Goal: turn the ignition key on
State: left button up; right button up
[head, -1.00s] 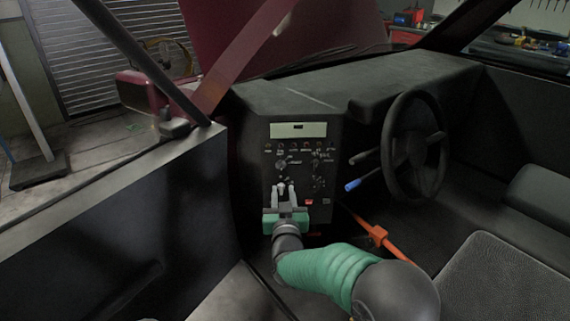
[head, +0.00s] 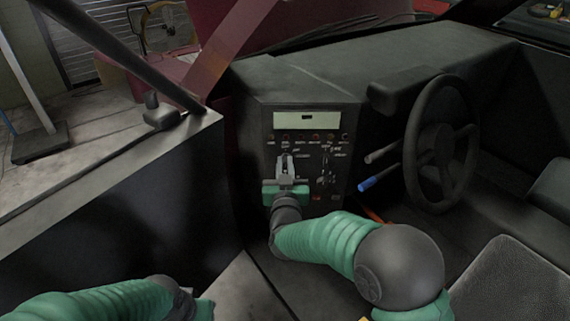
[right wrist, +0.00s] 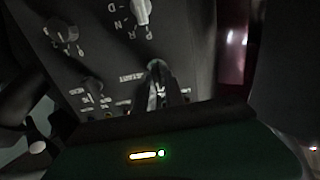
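The dark control panel (head: 330,185) stands in the middle of the head view, with knobs and switches below a pale display. My right gripper (head: 286,164) points at the panel's left side, its two fingers close together with a narrow gap. In the right wrist view its fingers (right wrist: 165,82) are at the panel beside a START label. I cannot make out the ignition key; the fingers and shadow cover that spot, so I cannot tell whether they grip anything. My left gripper's green body (head: 205,308) shows at the bottom edge; its fingers are out of sight.
A steering wheel (head: 441,144) and a blue-tipped lever (head: 379,182) are right of the panel. A selector knob (right wrist: 142,12) and a round knob (right wrist: 63,34) sit near the fingers. The door (head: 120,200) is at left, a grey seat (head: 510,280) at lower right.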

jog(key=shift+w+d+f, duration=0.1)
jog(key=shift+d, duration=0.05)
grip_shut()
jog(key=shift+m, duration=0.3)
jog(key=m+b, duration=0.2)
jog(key=m, duration=0.1)
jog(key=shift+d+f+m, duration=0.1)
jog(key=shift+f+m, duration=0.1)
jog(key=shift+m, duration=0.1)
jog(key=shift+d+f+m+b, duration=0.1)
jog(key=shift+d+m+b, duration=0.05)
jog(key=shift+m+b, duration=1.8)
jog(key=shift+m+p, duration=0.35)
jog(key=shift+m, duration=0.1)
jog(key=o, duration=0.5)
grip_release()
